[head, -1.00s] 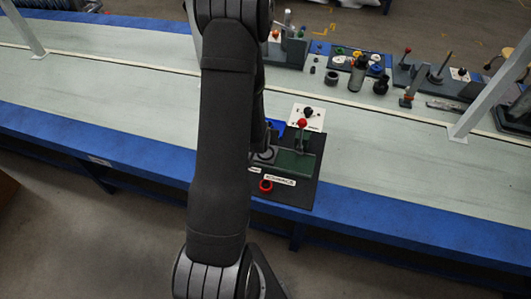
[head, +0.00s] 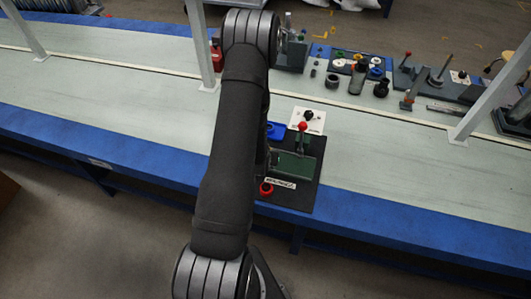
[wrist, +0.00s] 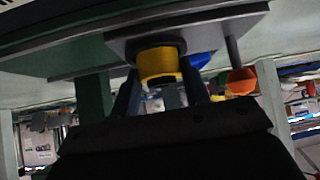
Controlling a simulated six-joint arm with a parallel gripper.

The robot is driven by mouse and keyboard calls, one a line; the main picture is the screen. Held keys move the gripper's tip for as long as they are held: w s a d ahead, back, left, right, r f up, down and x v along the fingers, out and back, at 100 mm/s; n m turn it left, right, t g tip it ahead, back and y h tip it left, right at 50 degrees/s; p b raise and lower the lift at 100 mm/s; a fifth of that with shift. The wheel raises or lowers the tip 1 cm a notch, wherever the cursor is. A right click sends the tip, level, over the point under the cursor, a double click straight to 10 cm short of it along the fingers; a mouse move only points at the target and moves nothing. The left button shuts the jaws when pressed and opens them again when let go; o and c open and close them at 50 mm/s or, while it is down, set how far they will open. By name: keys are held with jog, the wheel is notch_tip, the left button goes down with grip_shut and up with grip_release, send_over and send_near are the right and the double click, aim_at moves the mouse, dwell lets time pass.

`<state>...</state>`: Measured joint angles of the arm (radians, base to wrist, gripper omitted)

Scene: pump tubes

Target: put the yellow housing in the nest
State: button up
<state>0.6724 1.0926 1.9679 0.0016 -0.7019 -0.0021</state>
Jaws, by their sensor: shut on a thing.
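The yellow housing (wrist: 158,65) is between the two fingers of my gripper (wrist: 158,92) in the wrist view, and the gripper is shut on it. Its far end meets a dark round ring on a grey plate (wrist: 205,27), which looks like the nest. I cannot tell whether it is seated in the ring or only in front of it. In the head view my arm hides the gripper, the housing and the nest. The dark fixture board (head: 306,196) shows to the right of my arm.
The fixture has a red-knobbed lever (head: 302,127), a green block (head: 294,166) and a red ring (head: 266,189). Tools line the back right.

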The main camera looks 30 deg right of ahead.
jog(key=shift+f, duration=0.1)
jog(key=o, duration=1)
jog(key=shift+s+r, duration=0.1)
jog(key=shift+r, duration=0.2)
jog(key=v, duration=1.1)
jog(key=shift+s+a+r, duration=0.15)
jog(key=shift+a, duration=0.05)
